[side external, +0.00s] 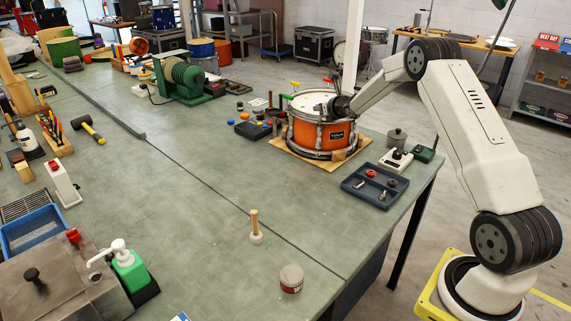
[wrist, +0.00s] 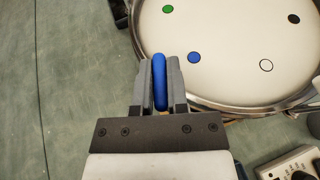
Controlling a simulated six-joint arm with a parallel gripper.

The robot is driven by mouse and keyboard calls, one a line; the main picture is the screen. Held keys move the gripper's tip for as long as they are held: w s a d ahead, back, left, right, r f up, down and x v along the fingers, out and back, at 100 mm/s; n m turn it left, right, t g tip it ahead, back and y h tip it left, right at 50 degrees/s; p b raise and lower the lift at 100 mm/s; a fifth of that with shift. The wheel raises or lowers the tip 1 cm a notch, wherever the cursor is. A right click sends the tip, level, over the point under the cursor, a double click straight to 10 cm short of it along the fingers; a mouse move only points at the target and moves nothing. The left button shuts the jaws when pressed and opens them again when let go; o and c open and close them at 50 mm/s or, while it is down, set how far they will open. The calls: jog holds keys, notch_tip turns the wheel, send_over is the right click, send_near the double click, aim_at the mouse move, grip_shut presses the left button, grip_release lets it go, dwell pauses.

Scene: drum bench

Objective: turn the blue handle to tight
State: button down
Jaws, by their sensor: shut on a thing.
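An orange drum (side external: 320,134) with a white head (side external: 309,101) stands on a wooden board (side external: 352,154) near the bench's right edge. In the wrist view, the blue handle (wrist: 159,84) sits between my two fingers, beside the drum's rim. My gripper (wrist: 160,85) is shut on it from both sides. The drumhead (wrist: 230,40) carries a blue dot (wrist: 194,57) near the handle, plus green, black and white dots. In the side view my gripper (side external: 334,108) is at the drum's right rim, and the blue handle is hidden there.
A dark parts tray (side external: 375,186) and a white switch box (side external: 396,161) lie right of the drum.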

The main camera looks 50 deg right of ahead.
jog(key=shift+r+m+g+h, duration=0.15)
jog(key=shift+m+g+h, duration=0.15)
jog(key=shift+m+h, duration=0.55)
jog(key=c, duration=0.6)
grip_release()
jog(key=shift+c, duration=0.2)
jog(key=shift+s, duration=0.1)
jog(key=v, duration=0.7)
jog(key=shift+s, duration=0.3)
jog(key=shift+a+r, duration=0.1)
jog(key=shift+a, duration=0.05)
